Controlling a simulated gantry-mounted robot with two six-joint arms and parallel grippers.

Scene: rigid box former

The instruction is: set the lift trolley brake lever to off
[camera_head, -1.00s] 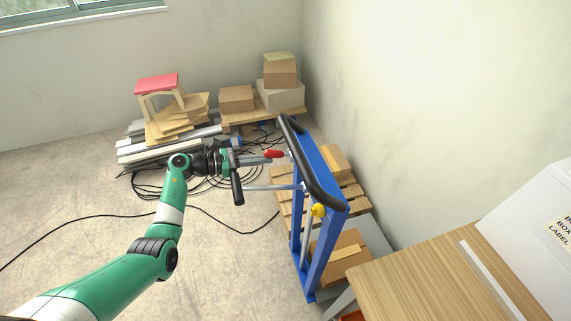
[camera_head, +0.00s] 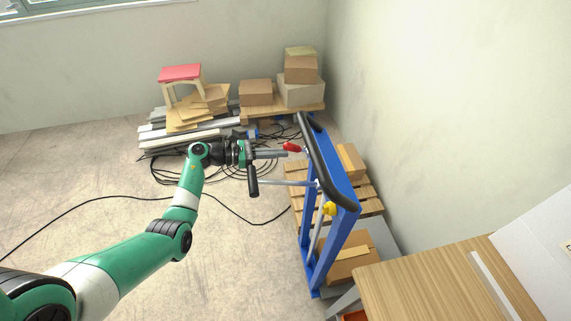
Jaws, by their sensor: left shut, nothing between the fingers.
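A blue lift trolley (camera_head: 340,180) with a black push handle (camera_head: 322,165) stands right of centre. A lever with a red grip (camera_head: 292,147) sticks out to the left from near its upper frame; it looks like the brake lever. My left gripper (camera_head: 285,154) is shut and empty, its tips at or just under the red grip. I cannot tell whether they touch it. A silver rod (camera_head: 290,183) and a yellow knob (camera_head: 330,208) are lower on the trolley. No markings for on or off can be read. My right gripper is not in view.
A wooden pallet (camera_head: 367,192) and cardboard boxes (camera_head: 349,270) are by the trolley. A wooden table (camera_head: 430,290) is at lower right. Black cables (camera_head: 110,199) cross the floor. A pink-topped stool (camera_head: 181,73) and scrap stand behind. The floor at left is mostly clear.

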